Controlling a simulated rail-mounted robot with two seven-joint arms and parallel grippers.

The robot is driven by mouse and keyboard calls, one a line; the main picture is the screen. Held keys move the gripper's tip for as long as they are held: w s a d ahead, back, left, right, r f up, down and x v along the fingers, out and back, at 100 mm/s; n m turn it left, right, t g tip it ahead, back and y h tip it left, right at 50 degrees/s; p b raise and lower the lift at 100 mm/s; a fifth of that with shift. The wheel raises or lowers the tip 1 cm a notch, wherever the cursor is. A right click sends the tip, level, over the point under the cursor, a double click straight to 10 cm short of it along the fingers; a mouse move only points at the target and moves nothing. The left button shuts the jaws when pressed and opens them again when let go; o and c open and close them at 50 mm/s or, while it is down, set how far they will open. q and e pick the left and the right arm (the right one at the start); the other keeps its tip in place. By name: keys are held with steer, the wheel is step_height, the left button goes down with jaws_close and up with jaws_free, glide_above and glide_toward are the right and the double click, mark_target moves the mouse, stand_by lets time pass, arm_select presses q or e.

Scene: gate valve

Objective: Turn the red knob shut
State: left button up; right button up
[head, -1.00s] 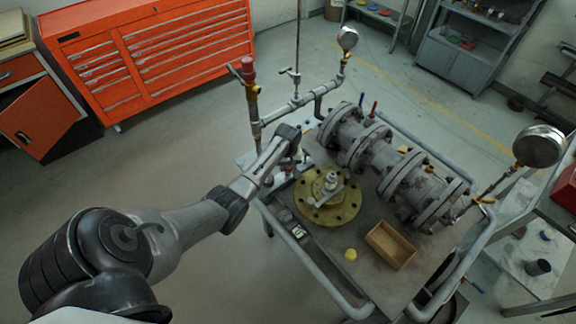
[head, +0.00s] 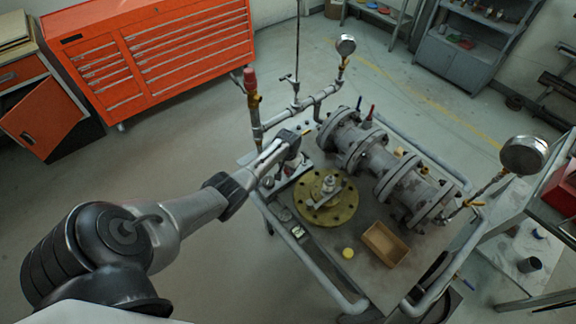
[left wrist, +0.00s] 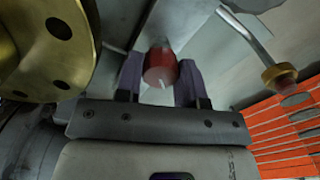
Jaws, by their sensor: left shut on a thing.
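The red knob (left wrist: 161,66) sits between the two fingers of my left gripper (left wrist: 160,80) in the left wrist view. The fingers touch or nearly cover its sides, and the gripper is shut on it. In the head view my left gripper (head: 290,160) reaches down to the left end of the cart, beside the brass flange (head: 345,209). There the knob is mostly hidden by the gripper. My right gripper is not in view.
A grey flanged pipe assembly (head: 385,165) with gauges lies along the cart's far side. A red-capped pipe (head: 250,80) stands behind my gripper. A small open box (head: 385,243) and a yellow cap (head: 348,253) are at the front. An orange tool cabinet (head: 160,60) is behind.

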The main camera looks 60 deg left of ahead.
arm_select(q)
steer(key=m+p, duration=0.1)
steer(key=m, duration=0.3)
steer(key=shift+m, duration=2.6)
steer(key=o, duration=0.9)
steer(key=shift+r, duration=0.1)
steer(key=shift+r+p, duration=1.55)
steer(key=shift+r, duration=5.3)
